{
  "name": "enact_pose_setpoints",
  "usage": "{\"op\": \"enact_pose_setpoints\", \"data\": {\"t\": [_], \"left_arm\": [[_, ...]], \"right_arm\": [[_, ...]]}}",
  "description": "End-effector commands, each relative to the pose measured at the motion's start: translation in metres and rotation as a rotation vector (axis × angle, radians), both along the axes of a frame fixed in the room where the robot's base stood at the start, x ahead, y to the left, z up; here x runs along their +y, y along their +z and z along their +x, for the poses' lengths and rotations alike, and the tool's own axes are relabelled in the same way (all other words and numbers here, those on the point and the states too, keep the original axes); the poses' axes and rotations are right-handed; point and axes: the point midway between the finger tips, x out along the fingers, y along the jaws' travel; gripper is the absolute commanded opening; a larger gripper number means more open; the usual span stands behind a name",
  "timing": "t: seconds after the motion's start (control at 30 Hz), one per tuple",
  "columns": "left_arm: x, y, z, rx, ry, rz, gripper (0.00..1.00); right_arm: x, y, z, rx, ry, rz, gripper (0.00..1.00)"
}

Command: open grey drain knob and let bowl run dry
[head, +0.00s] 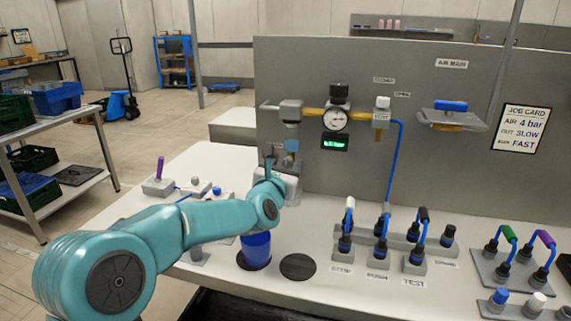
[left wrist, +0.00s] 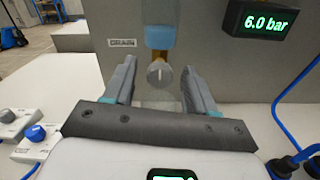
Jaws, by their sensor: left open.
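The grey drain knob (left wrist: 160,75) has a pale pointer mark that stands about upright. It sits under the filter bowl (left wrist: 160,36), below and right of a DRAIN label (left wrist: 122,43). The bowl shows blue with an amber lower part; it also shows in the head view (head: 291,146). My left gripper (left wrist: 159,68) is open, with one finger on each side of the knob and a visible gap to both. In the head view my left gripper (head: 282,163) is just below the bowl and hides the knob. My right gripper is not in view.
The gauge (head: 335,120) hangs right of the bowl, above a green display (left wrist: 263,20) reading 6.0 bar. A blue cup (head: 256,250) stands on the bench below my left arm. Hose plugs (head: 345,230) stand to the right. A job card (head: 521,128) hangs on the panel.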

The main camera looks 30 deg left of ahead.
Motion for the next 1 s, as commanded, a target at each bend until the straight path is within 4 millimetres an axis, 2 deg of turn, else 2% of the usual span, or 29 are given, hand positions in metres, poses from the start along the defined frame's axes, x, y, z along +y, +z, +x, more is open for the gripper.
{"op": "enact_pose_setpoints", "data": {"t": [0.17,0.2,0.37,0.73,1.0], "left_arm": [[0.000,0.000,0.000,0.000,0.000,0.000,0.56],[0.000,0.000,0.000,0.000,0.000,0.000,0.53],[0.000,0.000,0.000,0.000,0.000,0.000,0.01],[0.000,-0.001,0.000,0.008,0.001,0.044,0.00],[0.000,-0.003,0.000,0.048,0.000,0.214,0.00]], "right_arm": [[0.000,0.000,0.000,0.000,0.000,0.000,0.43],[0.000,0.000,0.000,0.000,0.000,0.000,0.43],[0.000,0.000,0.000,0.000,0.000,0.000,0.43],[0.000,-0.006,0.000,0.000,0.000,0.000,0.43],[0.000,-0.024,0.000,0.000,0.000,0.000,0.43]]}}
